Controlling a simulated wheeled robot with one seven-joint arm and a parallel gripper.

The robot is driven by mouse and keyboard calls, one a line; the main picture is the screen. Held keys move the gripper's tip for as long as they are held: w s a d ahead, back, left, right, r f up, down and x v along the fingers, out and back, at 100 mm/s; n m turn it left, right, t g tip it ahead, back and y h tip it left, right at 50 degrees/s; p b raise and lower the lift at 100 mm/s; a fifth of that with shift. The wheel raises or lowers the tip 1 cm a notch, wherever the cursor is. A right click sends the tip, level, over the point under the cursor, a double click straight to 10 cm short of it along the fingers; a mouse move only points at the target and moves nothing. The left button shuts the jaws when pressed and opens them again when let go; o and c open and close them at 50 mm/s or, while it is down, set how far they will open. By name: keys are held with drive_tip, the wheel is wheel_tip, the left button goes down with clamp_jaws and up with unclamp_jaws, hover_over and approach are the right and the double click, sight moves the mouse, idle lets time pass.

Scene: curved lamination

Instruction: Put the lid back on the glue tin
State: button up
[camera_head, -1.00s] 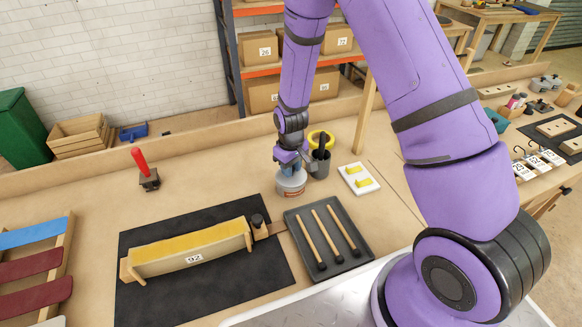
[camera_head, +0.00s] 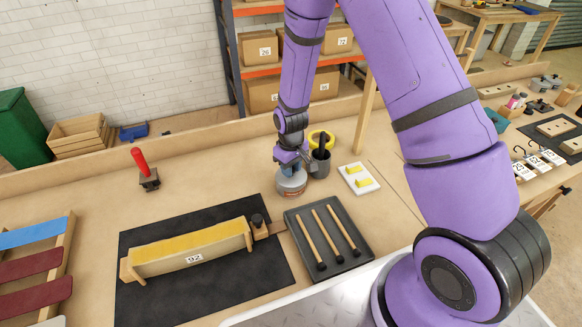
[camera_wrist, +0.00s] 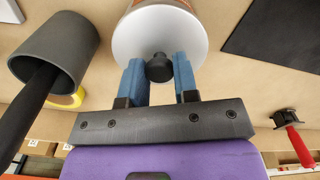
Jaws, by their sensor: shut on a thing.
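The glue tin (camera_head: 291,187) is a pale round tin with an orange-red label, standing on the bench behind the dark tray. Its lid (camera_wrist: 160,38) is a pale grey disc with a black knob (camera_wrist: 159,69). My gripper (camera_wrist: 159,66) points down over the tin, with its blue fingers shut on the knob. In the head view my gripper (camera_head: 290,168) hides much of the lid. The lid lies over the tin's top and covers its mouth in the wrist view. I cannot tell whether its rim is fully seated.
A grey cup (camera_head: 320,165) with a dark handle in it stands close right of the tin, with a yellow tape roll (camera_head: 316,136) behind. A white board (camera_head: 359,179) with yellow blocks is further right. The dark tray (camera_head: 358,262) holds three sticks.

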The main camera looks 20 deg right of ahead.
drive_tip(key=shift+f, duration=0.1)
idle(0.7)
drive_tip(key=o, duration=1.5)
drive_tip(key=shift+c, duration=0.2)
drive_tip(key=shift+r, duration=3.5)
drive_tip(key=shift+c, duration=0.4)
clamp_jaws()
drive_tip(key=shift+f, duration=3)
